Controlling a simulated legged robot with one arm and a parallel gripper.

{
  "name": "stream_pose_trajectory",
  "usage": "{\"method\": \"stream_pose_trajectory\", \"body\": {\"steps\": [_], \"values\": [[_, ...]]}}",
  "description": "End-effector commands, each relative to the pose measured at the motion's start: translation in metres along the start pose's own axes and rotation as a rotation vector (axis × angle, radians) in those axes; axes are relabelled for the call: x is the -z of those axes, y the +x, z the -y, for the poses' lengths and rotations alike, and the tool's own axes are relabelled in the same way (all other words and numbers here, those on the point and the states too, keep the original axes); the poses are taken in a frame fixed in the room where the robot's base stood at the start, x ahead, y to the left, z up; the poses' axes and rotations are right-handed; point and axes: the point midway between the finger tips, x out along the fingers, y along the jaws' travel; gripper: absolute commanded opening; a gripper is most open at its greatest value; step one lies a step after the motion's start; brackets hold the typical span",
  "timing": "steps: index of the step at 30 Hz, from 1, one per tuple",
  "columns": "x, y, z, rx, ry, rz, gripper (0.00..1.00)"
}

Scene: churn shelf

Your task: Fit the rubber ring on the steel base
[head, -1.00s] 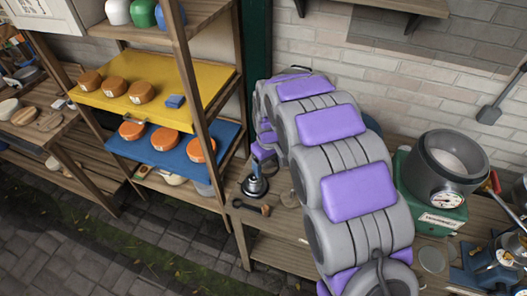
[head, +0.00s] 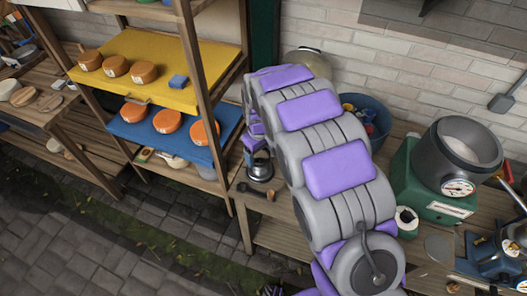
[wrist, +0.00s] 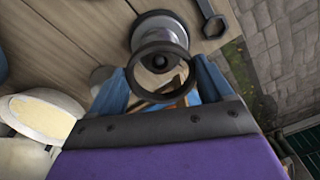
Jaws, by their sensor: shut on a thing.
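The steel base (wrist: 160,30) stands on the wooden bench, silver with a dark flared rim and a dark knob. In the head view the base (head: 261,174) is just below the end of my arm. My gripper (wrist: 160,82) is shut on the dark rubber ring (wrist: 132,82), with a blue finger on each side. In the wrist view the ring overlaps the base, and the knob shows through its opening. I cannot tell whether ring and base touch. In the head view the ring is too small to make out.
A spanner (wrist: 211,22) lies beside the base. A green scale with a grey pot (head: 455,160) stands right of my arm, and a blue bucket (head: 372,125) behind it. Left are shelves with a yellow board (head: 165,85) and a blue board (head: 145,132) holding orange cheeses.

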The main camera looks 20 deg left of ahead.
Motion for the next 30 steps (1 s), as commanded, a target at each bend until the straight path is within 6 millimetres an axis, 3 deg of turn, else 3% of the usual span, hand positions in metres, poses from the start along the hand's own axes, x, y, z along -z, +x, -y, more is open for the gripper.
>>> {"method": "stream_pose_trajectory", "body": {"steps": [11, 30], "values": [[-0.0102, -0.0032, -0.0058, 0.007, 0.001, -0.007, 0.51], [-0.0085, -0.0043, -0.0042, 0.004, 0.000, -0.003, 0.51]]}}
